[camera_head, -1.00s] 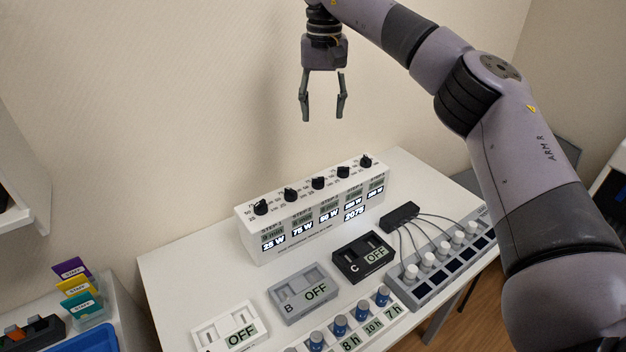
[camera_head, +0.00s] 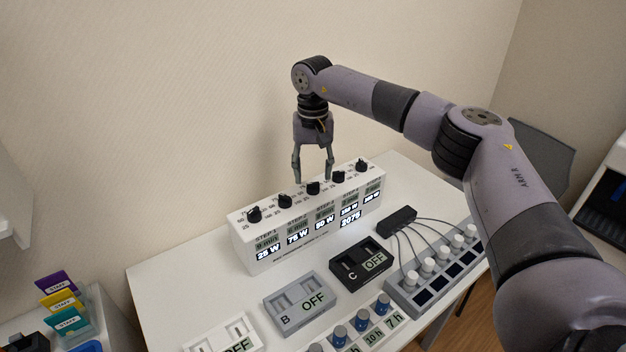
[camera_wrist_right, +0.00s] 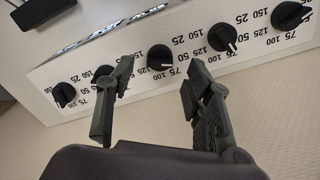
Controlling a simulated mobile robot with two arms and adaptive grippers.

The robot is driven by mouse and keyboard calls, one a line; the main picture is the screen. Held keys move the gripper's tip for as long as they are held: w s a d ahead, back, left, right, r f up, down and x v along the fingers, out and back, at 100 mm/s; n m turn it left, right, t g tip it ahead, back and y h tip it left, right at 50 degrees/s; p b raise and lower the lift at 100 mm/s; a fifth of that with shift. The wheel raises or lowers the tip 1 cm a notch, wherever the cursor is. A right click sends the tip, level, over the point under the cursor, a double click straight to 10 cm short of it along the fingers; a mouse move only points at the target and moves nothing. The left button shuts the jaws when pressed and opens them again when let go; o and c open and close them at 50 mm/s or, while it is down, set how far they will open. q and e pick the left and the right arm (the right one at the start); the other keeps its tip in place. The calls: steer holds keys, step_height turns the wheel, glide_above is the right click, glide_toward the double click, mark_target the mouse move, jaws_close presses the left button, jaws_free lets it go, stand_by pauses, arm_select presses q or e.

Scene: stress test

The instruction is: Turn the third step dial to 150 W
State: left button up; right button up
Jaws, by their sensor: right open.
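A white box (camera_head: 262,257) on the table carries a row of black dials on its top, with step displays on its front. The third step dial (camera_head: 313,188) is the middle one; it also shows in the right wrist view (camera_wrist_right: 160,57). The display under STEP 3 (camera_head: 325,222) appears to read 50 W. My right gripper (camera_head: 313,179) points down, open, just above the third dial. In the right wrist view its fingertips (camera_wrist_right: 160,66) appear on either side of that dial; contact cannot be told. My left gripper is not in view.
The neighbouring dials (camera_head: 285,201) (camera_head: 339,176) stand close on both sides. In front are a grey unit B (camera_head: 300,300), a black unit C (camera_head: 361,263) and a cabled grey rack (camera_head: 407,290). The wall is behind the box.

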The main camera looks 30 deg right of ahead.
mark_target(313, 183)
steer(key=shift+f, duration=1.9)
steer(key=shift+c, duration=0.3)
jaws_close()
